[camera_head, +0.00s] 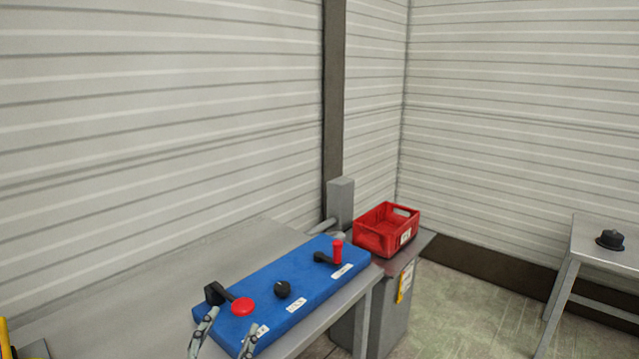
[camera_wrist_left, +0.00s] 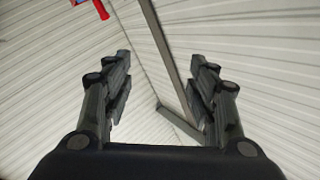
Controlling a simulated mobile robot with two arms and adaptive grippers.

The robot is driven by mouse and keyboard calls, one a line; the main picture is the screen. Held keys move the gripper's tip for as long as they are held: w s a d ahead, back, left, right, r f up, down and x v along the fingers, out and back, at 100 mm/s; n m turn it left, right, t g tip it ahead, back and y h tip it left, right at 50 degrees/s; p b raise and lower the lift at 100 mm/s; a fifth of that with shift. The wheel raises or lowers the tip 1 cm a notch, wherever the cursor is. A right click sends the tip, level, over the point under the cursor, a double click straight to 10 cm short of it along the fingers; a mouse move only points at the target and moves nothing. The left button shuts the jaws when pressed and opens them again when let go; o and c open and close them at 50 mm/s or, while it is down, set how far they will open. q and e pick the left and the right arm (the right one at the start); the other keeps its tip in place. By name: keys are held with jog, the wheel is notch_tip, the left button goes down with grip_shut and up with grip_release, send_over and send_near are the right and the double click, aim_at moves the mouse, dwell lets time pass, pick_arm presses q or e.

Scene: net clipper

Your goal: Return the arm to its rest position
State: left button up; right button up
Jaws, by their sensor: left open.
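My left gripper (camera_head: 226,335) shows at the bottom of the head view, its two fingers apart at the near edge of the blue panel. In the left wrist view my left gripper (camera_wrist_left: 163,65) is open, with nothing between its fingers, only wall and a dark post behind. Much of my left arm is out of the head view. My right gripper does not show.
A red crate (camera_head: 372,239) stands beyond. A stool (camera_head: 590,243) holds a black object (camera_head: 610,240).

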pick_arm(q)
jog(key=s+a+f+n+g+y, duration=0.35)
jog(key=s+f+g, duration=0.2)
jog(key=f, duration=0.55)
jog(key=s+f+g+h, duration=0.1)
jog(key=s+f+g, duration=0.5)
jog(key=s, duration=0.5)
jog(key=s+f+g+h, duration=0.1)
jog(key=s+f+g, duration=0.2)
jog(key=s+f, duration=0.6)
jog(key=s+f+g, duration=0.1)
jog(key=s+f, duration=0.1)
jog(key=f, duration=1.1)
jog(key=s+f+g, duration=0.1)
jog(key=s+f, duration=0.1)
jog(key=f, duration=1)
jog(key=s+a+f, duration=0.2)
jog(key=s+f, duration=0.6)
jog(key=s+a+f, duration=0.1)
jog(key=s+f, duration=0.6)
jog(key=s, duration=0.1)
jog(key=shift+s+a+f+g, duration=0.35)
jog(key=shift+a+g, duration=0.05)
jog(key=shift+g, duration=0.05)
